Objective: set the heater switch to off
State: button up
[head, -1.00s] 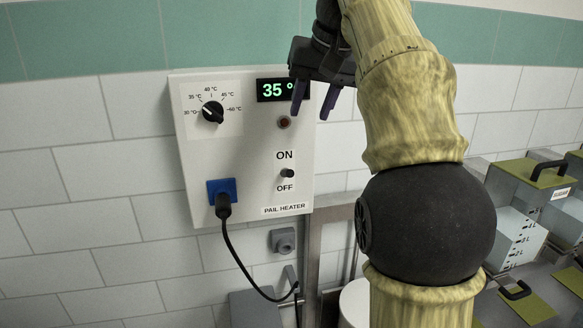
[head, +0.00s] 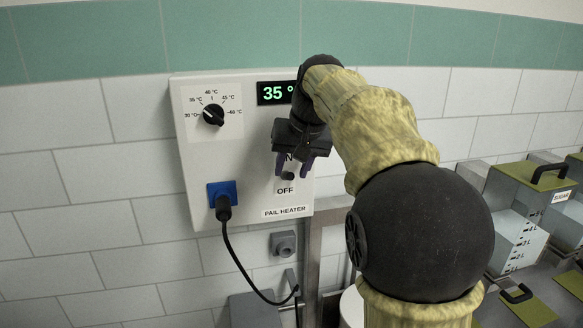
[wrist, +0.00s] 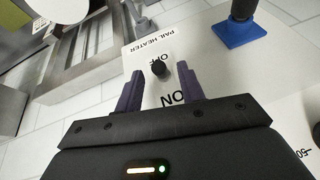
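The pail heater (head: 250,205) is a white box on the tiled wall. Its heater switch (head: 288,176) is a small black toggle between the ON and OFF labels. In the wrist view the switch (wrist: 158,68) sits close to the OFF label, just beyond the fingertips and between their lines. My gripper (head: 294,172) is open in front of the panel, with a purple finger on each side of the switch. The fingers also show in the wrist view (wrist: 160,82), apart and empty. My gripper partly hides the ON label and covers the indicator lamp in the head view.
A black temperature dial (head: 213,114) and a green display (head: 275,92) reading 35 are above. A blue socket (head: 222,190) with a black plug and cable is at the lower left. Clear-sided containers (head: 520,240) with green lids stand at the right.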

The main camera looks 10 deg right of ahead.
jog(key=shift+w+a+f, duration=0.1)
jog(key=shift+w+f, duration=0.2)
jog(key=shift+f, duration=0.3)
grip_shut()
